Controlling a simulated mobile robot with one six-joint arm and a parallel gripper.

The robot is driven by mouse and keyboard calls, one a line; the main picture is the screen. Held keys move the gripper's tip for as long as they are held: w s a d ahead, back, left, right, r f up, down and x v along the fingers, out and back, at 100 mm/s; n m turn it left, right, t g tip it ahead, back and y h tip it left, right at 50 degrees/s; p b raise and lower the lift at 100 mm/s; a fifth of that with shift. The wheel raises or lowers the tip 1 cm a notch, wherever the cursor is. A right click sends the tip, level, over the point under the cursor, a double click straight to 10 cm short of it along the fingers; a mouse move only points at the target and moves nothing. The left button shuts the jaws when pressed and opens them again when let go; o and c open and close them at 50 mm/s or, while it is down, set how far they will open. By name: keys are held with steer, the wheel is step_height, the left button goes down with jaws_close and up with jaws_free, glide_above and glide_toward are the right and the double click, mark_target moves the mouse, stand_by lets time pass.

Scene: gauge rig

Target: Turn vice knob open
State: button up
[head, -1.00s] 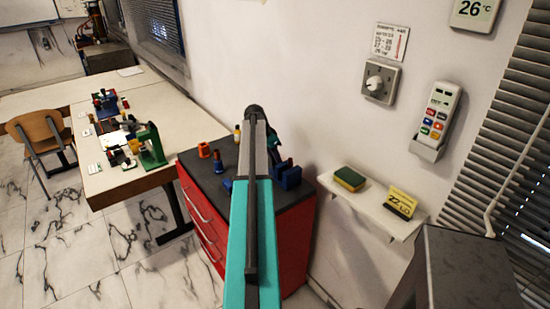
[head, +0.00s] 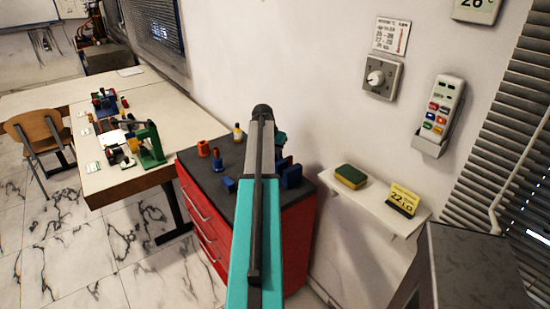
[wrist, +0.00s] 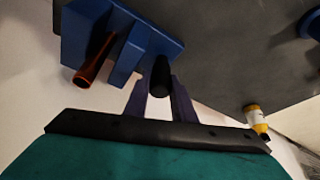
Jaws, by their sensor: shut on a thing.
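The blue vice (wrist: 128,45) fills the upper left of the wrist view, with an orange-brown rod (wrist: 97,60) beside its plates. Its black knob (wrist: 161,72) sits between the two fingers of my gripper (wrist: 159,88). The gripper is shut on the knob near the fingertips. In the head view the vice (head: 290,176) stands near the right side of the dark cabinet top, partly covered by my arm. My gripper is mostly hidden behind the arm there.
The red drawer cabinet (head: 200,219) also carries an orange block (head: 203,148), a blue block (head: 228,183) and a small yellow bottle (head: 238,133). A wall shelf (head: 365,204) with a sponge (head: 351,176) is at the right. A cluttered table stands at the left.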

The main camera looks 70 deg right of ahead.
steer(key=n+t+b, duration=0.1)
steer(key=n+t, duration=0.1)
steer(key=n, duration=0.4)
steer(key=shift+d, duration=0.15)
steer(key=shift+r+n+t+y+b, duration=0.1)
steer(key=shift+n+t+y+b, duration=0.35)
steer(key=shift+n, duration=0.85)
steer(key=shift+n+t+y+b, duration=0.25)
steer(key=shift+n+t, duration=0.3)
steer(key=shift+n, duration=0.75)
steer(key=o, duration=1.1)
steer(key=shift+c, duration=0.2)
steer(key=shift+r, duration=0.1)
steer(key=b+v, duration=0.2)
steer(key=v, duration=1.1)
steer(key=shift+r+b, duration=0.25)
steer(key=shift+b, duration=0.1)
steer(key=shift+s, duration=0.1)
